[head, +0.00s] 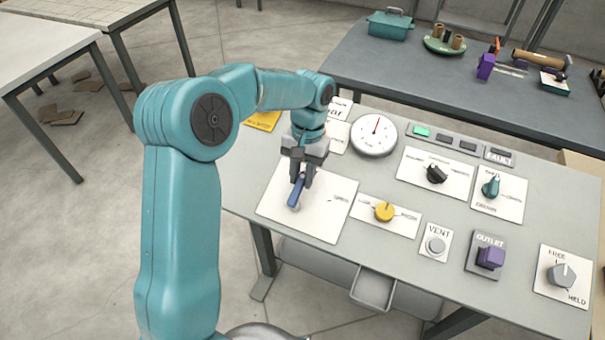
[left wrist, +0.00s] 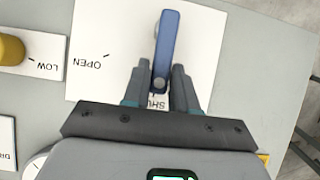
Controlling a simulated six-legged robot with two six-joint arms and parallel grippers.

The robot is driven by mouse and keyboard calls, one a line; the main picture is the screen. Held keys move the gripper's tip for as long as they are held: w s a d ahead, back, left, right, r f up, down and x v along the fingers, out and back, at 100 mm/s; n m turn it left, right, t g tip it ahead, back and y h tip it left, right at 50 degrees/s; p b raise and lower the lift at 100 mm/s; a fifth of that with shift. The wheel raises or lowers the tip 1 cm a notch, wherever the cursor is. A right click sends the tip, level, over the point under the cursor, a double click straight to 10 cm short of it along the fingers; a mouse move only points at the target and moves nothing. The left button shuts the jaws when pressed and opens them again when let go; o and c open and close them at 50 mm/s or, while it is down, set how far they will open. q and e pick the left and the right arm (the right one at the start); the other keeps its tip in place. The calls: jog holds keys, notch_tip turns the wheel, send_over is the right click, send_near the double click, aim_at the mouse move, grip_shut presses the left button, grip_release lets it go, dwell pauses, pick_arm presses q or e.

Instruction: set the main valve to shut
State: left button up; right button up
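The main valve is a blue lever (head: 296,192) on a white plate (head: 328,222) at the left of the console. In the left wrist view the lever (left wrist: 166,40) runs toward my gripper. Its near end lies over the part-hidden "SHUT" label (left wrist: 158,103), and the "OPEN" label (left wrist: 88,62) is off to the left. My left gripper (head: 303,180) is low over the plate, with one finger on each side of the lever's end. Whether the fingers press on it or leave a small gap is unclear. My right gripper is in neither view.
To the lever's right are a yellow knob (head: 384,211), a vent button (head: 435,246) and a purple outlet control (head: 490,257). A round gauge (head: 374,134) stands behind. A dark table (head: 430,85) with loose objects is beyond the console.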

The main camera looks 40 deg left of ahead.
pick_arm(q)
jog(key=shift+o, duration=1.4)
jog(key=shift+a, duration=0.1)
jog(key=shift+r, duration=0.1)
jog(key=p+v, duration=0.1)
jog(key=v, duration=1.5)
jog(key=shift+r+p, duration=0.15)
jog(key=shift+p, duration=0.2)
